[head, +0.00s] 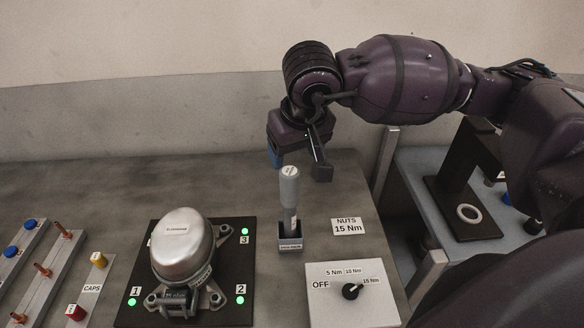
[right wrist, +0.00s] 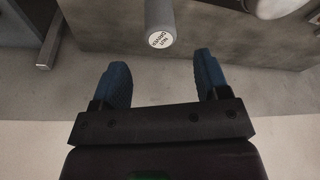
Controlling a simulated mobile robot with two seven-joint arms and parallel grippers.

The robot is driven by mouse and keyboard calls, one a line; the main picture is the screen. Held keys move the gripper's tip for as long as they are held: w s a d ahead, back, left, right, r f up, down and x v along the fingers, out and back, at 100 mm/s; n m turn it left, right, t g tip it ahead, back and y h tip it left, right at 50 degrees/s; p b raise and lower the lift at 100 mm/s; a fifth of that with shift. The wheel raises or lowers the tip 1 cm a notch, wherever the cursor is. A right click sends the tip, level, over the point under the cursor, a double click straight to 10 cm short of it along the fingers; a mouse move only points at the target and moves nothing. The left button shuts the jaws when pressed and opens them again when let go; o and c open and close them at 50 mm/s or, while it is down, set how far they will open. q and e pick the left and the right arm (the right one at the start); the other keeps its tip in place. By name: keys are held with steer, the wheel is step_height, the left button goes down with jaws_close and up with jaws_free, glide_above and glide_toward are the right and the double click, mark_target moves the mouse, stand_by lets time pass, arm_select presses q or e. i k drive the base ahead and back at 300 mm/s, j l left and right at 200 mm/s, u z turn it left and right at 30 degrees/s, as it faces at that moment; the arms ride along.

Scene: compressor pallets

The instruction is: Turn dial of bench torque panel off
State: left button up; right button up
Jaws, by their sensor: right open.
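The bench torque panel (head: 335,309) is a white box at the front right of the bench. Its black dial (head: 351,291) has labels OFF, 5 Nm, 10 Nm and 15 Nm around it. The dial's white mark points up and right, towards 15 Nm. My right gripper (head: 298,165) hangs behind the panel, beyond the grey nut driver, apart from both. In the right wrist view, its blue fingers (right wrist: 163,75) are wide apart with nothing between their tips. My left gripper is not in view.
The nut driver (head: 289,190) stands upright in a dark holder (head: 290,243) behind the panel. A silver compressor (head: 182,245) sits on a black plate to the left, near caps and copper pins. A NUTS 15 Nm label (head: 348,227) lies behind the panel.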

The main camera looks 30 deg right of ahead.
mark_target(350, 291)
steer(key=k, duration=1)
